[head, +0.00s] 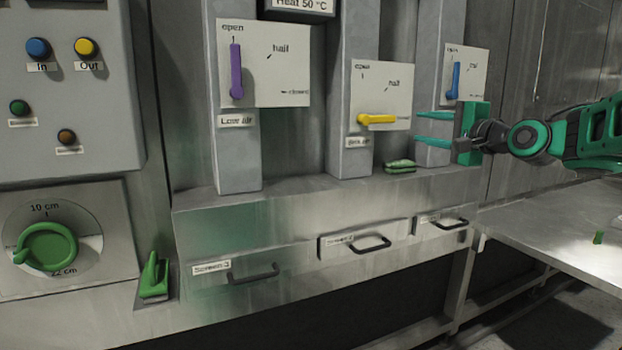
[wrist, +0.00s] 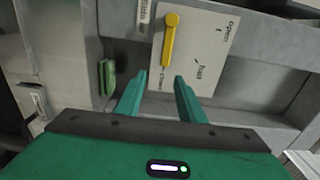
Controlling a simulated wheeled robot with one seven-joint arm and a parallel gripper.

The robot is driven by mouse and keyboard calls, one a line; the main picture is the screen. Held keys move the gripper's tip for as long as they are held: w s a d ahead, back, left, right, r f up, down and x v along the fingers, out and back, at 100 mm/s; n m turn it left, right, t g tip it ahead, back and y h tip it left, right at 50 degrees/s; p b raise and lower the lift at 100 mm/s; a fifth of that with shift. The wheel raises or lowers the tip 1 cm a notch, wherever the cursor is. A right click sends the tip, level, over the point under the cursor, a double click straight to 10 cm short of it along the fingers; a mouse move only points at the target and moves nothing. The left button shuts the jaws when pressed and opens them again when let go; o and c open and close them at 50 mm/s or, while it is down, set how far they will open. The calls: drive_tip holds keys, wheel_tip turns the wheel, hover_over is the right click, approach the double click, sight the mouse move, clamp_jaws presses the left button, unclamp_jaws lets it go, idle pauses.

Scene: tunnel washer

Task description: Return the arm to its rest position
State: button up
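My gripper (head: 418,127) is at the right of the head view, its two teal fingers pointing left toward the panel with the yellow lever (head: 378,119). The fingers are apart with nothing between them. In the wrist view, my gripper (wrist: 160,76) is also open, and the yellow lever (wrist: 169,42) lies just beyond the fingertips. I cannot tell whether they touch it. The yellow lever points right, to its closed mark. My green arm (head: 590,135) reaches in from the right edge, over the metal table.
The purple lever (head: 236,70) and the blue lever (head: 455,80) point up to open. A green item (head: 400,166) lies on the ledge below my gripper. Screen drawers with dark handles (head: 372,245) line the front. A metal table (head: 560,235) stands at right.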

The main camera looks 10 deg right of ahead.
drive_tip(key=s+d+f+n+g+h, duration=0.1)
drive_tip(key=s+f+n+g+h, duration=0.15)
drive_tip(key=s+f+g, duration=0.6)
drive_tip(key=s+f+n+g+h, duration=0.1)
drive_tip(key=s+f+n, duration=0.35)
drive_tip(key=f, duration=0.95)
drive_tip(key=s+f+n+g, duration=0.1)
drive_tip(key=s+f+g, duration=0.3)
drive_tip(key=s, duration=0.9)
drive_tip(key=s+a+f+n+g, duration=0.1)
drive_tip(key=s+f+g, duration=0.3)
drive_tip(key=s+f, duration=0.4)
drive_tip(key=s, duration=0.6)
drive_tip(key=shift+a, duration=0.15)
drive_tip(key=shift+f, duration=0.1)
drive_tip(key=shift+w+f+h, duration=0.25)
drive_tip(key=shift+w, duration=0.3)
